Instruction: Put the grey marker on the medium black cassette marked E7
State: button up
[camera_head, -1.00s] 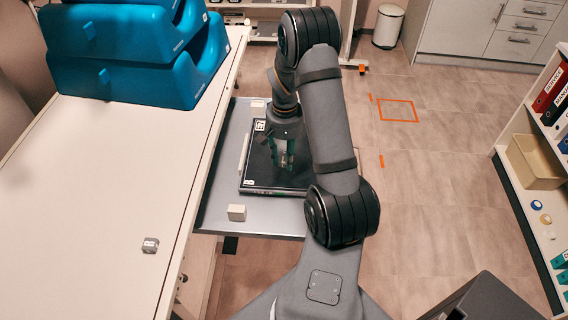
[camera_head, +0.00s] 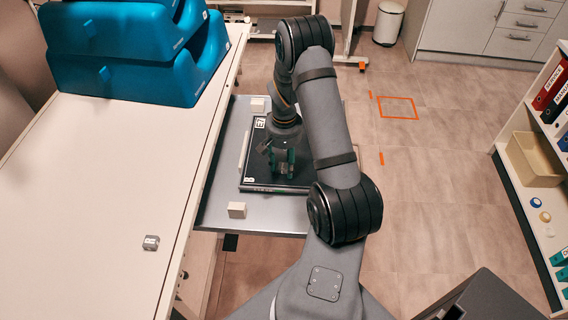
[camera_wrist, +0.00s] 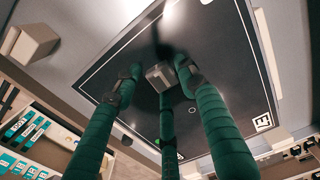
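The black cassette (camera_head: 255,176) lies flat on a grey table, with a white E7 label (camera_head: 260,123) at its far left corner; the label also shows in the wrist view (camera_wrist: 263,122). My gripper (camera_head: 277,160) is over the cassette, its green fingers spread. In the wrist view, a small grey block (camera_wrist: 160,76), which looks like the grey marker, is on the cassette's dark face between my fingertips (camera_wrist: 161,82). A gap shows on its left side; on the right a fingertip overlaps or nearly meets its edge. In the head view my gripper hides this block.
Pale blocks (camera_head: 237,210) and (camera_head: 257,104) sit on the grey table (camera_head: 215,210) beside the cassette. Another small grey labelled cube (camera_head: 151,243) is on the white counter (camera_head: 110,200) at left. Blue cushions (camera_head: 130,70) stand at the counter's back. A shelf (camera_head: 530,215) stands right.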

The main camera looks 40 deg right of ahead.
aim_at(284, 166)
jog(key=shift+o, duration=0.7)
jog(key=shift+w+r, duration=0.1)
jog(key=shift+r, duration=0.35)
notch_tip(284, 166, up, 11)
jog(key=shift+r+b, duration=0.2)
jog(key=shift+b, duration=0.1)
